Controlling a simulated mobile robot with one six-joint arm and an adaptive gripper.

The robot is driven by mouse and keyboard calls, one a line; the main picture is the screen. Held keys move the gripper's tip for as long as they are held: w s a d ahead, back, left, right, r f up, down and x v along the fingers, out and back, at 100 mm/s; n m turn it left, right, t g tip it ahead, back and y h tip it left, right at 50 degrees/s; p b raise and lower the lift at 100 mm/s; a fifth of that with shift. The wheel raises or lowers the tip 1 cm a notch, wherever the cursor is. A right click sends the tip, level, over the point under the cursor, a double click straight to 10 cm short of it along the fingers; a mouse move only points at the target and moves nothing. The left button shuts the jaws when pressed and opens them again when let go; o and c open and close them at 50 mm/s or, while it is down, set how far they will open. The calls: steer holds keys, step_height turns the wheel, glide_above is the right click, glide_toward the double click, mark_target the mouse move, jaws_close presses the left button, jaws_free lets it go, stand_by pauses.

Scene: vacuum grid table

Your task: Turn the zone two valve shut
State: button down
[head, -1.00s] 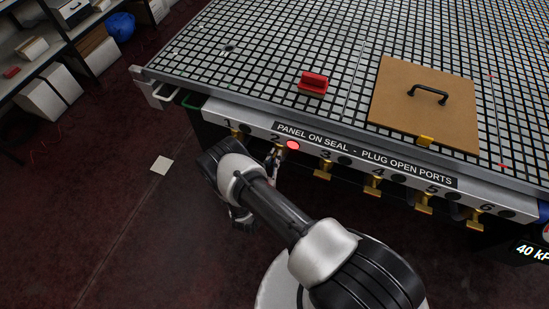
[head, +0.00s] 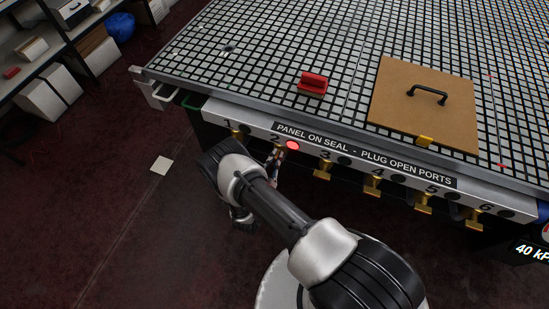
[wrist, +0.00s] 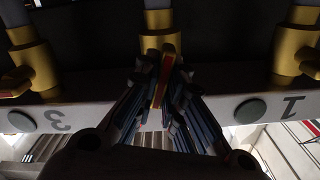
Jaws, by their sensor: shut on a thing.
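The zone two valve (wrist: 157,42) is a brass body on a grey pipe, in the middle of the wrist view between the valves marked 3 and 1. Its narrow handle, yellow with a red face (wrist: 165,75), stands between my fingers, slightly tilted in the picture. My gripper (wrist: 163,88) is shut on this handle, with a finger against each side. In the head view my gripper (head: 274,163) is under the number 2 on the front rail, and my arm and fingers hide most of the valve.
A red lamp (head: 292,146) glows beside number 2. The valve at 1 (head: 237,133) and the valve at 3 (head: 323,168) flank it closely. Above, the grid table holds a red block (head: 313,83) and a brown panel (head: 400,100) with a black handle. The floor at left is mostly clear.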

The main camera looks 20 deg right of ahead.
steer(key=m, duration=0.3)
steer(key=shift+s+d+m, duration=0.1)
steer(key=shift+m, duration=0.3)
steer(key=m+p, duration=0.1)
steer(key=m, duration=0.2)
steer(key=shift+f+m, duration=0.1)
steer(key=shift+m, duration=0.2)
steer(key=m, duration=0.3)
steer(key=shift+f+m, duration=0.1)
steer(key=shift+m, duration=0.2)
steer(key=shift+f+m+p, duration=0.1)
steer(key=shift+m+p, duration=0.5)
steer(key=shift+m, duration=1.1)
steer(key=c, duration=1.7)
jaws_free()
